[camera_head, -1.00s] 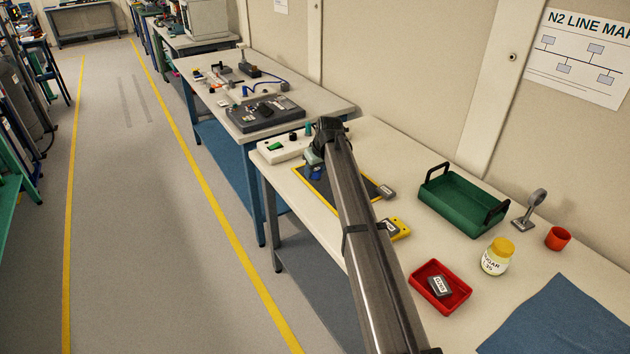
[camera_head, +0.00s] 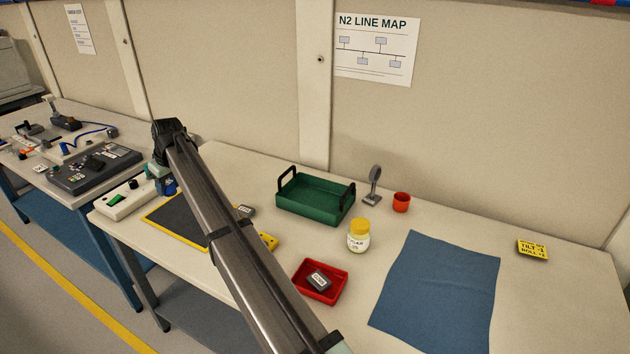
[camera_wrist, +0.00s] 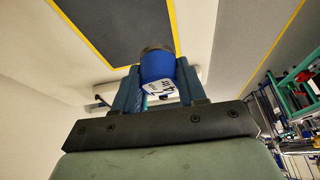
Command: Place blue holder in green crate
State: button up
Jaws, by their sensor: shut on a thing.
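In the wrist view my gripper (camera_wrist: 157,92) is shut on the blue holder (camera_wrist: 158,68), a small blue piece with a white printed label and a dark end. In the head view the blue holder (camera_head: 168,188) shows only in part beside my gripper (camera_head: 163,178), above the left part of the bench near the dark mat. My arm hides some of that area. The green crate (camera_head: 314,208) stands on the bench to the right of my arm, with black handles at its two ends. Its visible inside looks empty.
A yellow-edged dark mat (camera_head: 182,219) lies under my arm, beside a white switch box (camera_head: 125,199). A red tray (camera_head: 335,294) with a grey block, a yellow-lidded jar (camera_head: 358,237), a red cup (camera_head: 401,202) and a grey stand (camera_head: 373,187) surround the crate's right and front. A blue cloth (camera_head: 440,295) lies right.

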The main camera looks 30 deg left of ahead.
jog(key=w+d+m+t, duration=0.1)
jog(key=w+d+m, duration=0.1)
jog(key=w+d, duration=0.6)
jog(key=w+d+m, duration=0.1)
jog(key=w+d, duration=0.4)
jog(key=w, duration=0.5)
jog(key=m+t, duration=0.1)
jog(key=m, duration=0.3)
send_over(314, 201)
jog(key=s, duration=0.1)
jog(key=shift+t+h, duration=0.3)
jog(key=shift+h, duration=0.1)
jog(key=shift+w+d+f, duration=0.1)
jog(key=shift+d+f, duration=0.1)
jog(key=shift+f, duration=2.3)
jog(key=shift+w+d+f, duration=0.1)
jog(key=shift+d+f, duration=0.15)
jog(key=shift+f, duration=2.25)
jog(key=shift+d+f, duration=0.2)
jog(key=shift+f, duration=2.3)
jog(key=shift+f, duration=0.1)
jog(key=o, duration=1.1)
jog(key=v, duration=1.2)
jog(key=shift+a, duration=0.1)
